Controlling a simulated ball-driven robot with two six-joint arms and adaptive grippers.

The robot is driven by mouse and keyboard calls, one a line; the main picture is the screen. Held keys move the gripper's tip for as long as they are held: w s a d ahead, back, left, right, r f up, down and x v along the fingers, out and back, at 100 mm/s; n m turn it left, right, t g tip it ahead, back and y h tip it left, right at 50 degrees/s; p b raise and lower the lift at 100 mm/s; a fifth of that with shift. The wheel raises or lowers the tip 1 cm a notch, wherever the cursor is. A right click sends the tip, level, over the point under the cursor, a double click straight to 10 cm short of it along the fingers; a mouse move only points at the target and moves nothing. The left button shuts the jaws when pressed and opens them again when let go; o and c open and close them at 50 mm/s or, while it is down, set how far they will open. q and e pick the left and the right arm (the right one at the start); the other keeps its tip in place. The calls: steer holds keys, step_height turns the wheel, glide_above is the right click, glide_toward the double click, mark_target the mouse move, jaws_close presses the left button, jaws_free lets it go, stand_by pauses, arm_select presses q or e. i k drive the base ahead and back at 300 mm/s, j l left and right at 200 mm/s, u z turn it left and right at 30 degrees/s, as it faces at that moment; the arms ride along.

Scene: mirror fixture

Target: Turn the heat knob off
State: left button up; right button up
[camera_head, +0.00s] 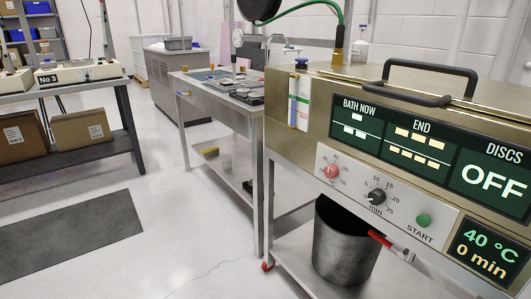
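The heat knob (331,171) is the small red knob at the left end of the white control panel (352,198), with a °C scale around it. Its pointer is too small to read. The panel is on the front of a metallic bath machine (300,77) at the right. A black minutes knob (377,196) and a green START button (424,220) sit to its right. A lower display (489,252) reads 40 °C and 0 min. Neither of my grippers is in view, and nothing covers the heat knob.
A dark bucket (342,245) stands on the shelf below the machine, with a red-handled tool (383,240) beside it. A dark handle (416,84) tops the machine. A metal table (215,90) stands behind to the left. The floor (190,215) at left is clear around a dark mat (60,235).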

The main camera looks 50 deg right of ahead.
mark_target(331, 171)
steer(key=i+j+z, duration=0.1)
steer(key=i+z, duration=0.35)
steer(key=i+j+z, duration=0.25)
steer(key=i+z, duration=0.2)
steer(key=i+j+z, duration=0.45)
steer(key=k+l, duration=0.1)
